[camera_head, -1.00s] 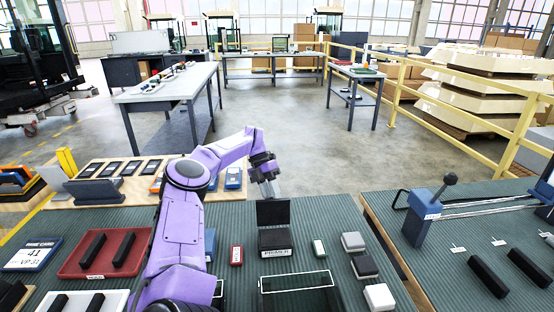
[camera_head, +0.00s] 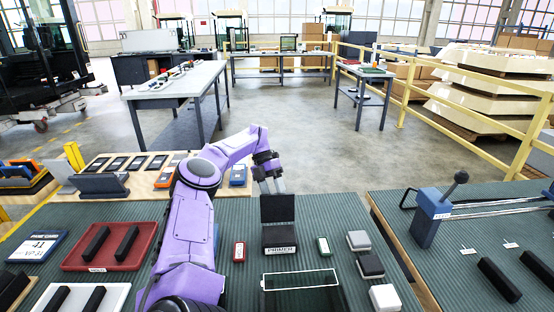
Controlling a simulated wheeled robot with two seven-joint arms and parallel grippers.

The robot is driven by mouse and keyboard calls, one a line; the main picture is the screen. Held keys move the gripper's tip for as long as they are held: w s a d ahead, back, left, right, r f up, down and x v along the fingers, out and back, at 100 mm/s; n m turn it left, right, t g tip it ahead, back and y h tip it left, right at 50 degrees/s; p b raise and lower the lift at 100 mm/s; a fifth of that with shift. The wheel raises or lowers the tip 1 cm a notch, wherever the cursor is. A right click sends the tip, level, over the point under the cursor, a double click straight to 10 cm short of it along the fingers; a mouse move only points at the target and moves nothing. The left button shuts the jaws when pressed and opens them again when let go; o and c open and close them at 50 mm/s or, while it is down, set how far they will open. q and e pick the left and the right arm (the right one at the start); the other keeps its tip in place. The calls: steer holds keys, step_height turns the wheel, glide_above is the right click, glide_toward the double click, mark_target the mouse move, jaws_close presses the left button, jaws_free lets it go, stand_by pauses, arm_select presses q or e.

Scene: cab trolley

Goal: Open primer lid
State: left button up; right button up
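The primer box (camera_head: 279,236) is a small black case with a white PRIMER label on its front edge, at the middle of the green ribbed table. Its black lid (camera_head: 278,208) stands upright at the back of the base. My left gripper (camera_head: 272,187) is just behind and above the lid's top edge, fingers pointing down. Its two grey fingers look slightly apart, with nothing between them. Whether a finger touches the lid is not clear. My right gripper is not in view.
A white-outlined dark panel (camera_head: 300,282) lies in front. Several small blocks sit at right, and a red tray (camera_head: 110,247) with black bars lies at left. A blue lever unit (camera_head: 432,215) stands on the right table.

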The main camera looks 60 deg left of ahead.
arm_select(q)
steer(key=shift+w+f, duration=0.1)
stand_by(0.3)
stand_by(0.4)
